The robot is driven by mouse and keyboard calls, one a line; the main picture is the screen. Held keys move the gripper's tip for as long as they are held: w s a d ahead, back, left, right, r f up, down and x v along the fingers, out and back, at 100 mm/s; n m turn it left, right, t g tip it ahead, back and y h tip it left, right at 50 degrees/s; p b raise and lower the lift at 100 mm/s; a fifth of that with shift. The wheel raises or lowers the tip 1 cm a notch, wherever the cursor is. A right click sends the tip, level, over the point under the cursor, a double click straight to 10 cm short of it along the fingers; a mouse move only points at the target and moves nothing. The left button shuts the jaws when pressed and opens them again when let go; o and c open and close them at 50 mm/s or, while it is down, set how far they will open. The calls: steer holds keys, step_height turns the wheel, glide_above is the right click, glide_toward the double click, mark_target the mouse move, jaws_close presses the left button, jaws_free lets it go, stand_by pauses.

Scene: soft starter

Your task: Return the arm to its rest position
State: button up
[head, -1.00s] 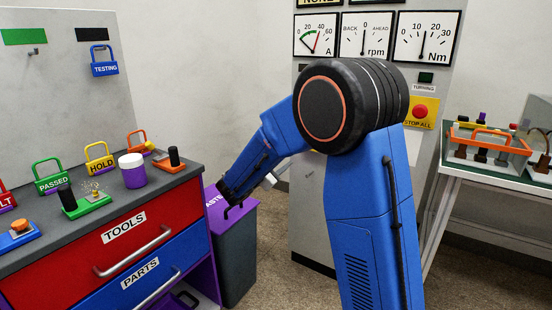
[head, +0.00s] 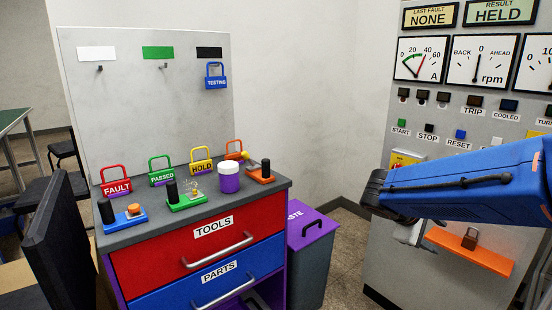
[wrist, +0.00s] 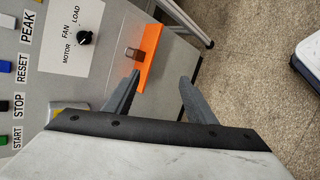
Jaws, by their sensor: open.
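My blue arm reaches in from the right side of the head view, its lower end in front of the control panel. My gripper (wrist: 160,76) shows in the wrist view with its two grey fingers apart and nothing between them. Beyond the fingers is an orange ledge (wrist: 150,62) on the panel, bearing a small brown object (wrist: 132,54).
The grey control panel (head: 385,260) stands close beside the arm. The tool cabinet (head: 150,262), with several padlocks on top, stands at the left. A purple-lidded waste bin (head: 312,232) stands between them. Bare floor (wrist: 245,70) shows right of the fingers in the wrist view.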

steer(key=s+a+f+m+t+y, duration=0.1)
steer(key=s+a+m+y, duration=0.3)
steer(key=s, duration=0.6)
steer(key=s+a+f+m+y, duration=0.3)
steer(key=s+a+y, duration=0.3)
steer(key=s+a, duration=0.2)
steer(key=shift+s+a+f+m+t, duration=0.4)
steer(key=shift+s+m, duration=0.1)
steer(key=shift+s, duration=0.75)
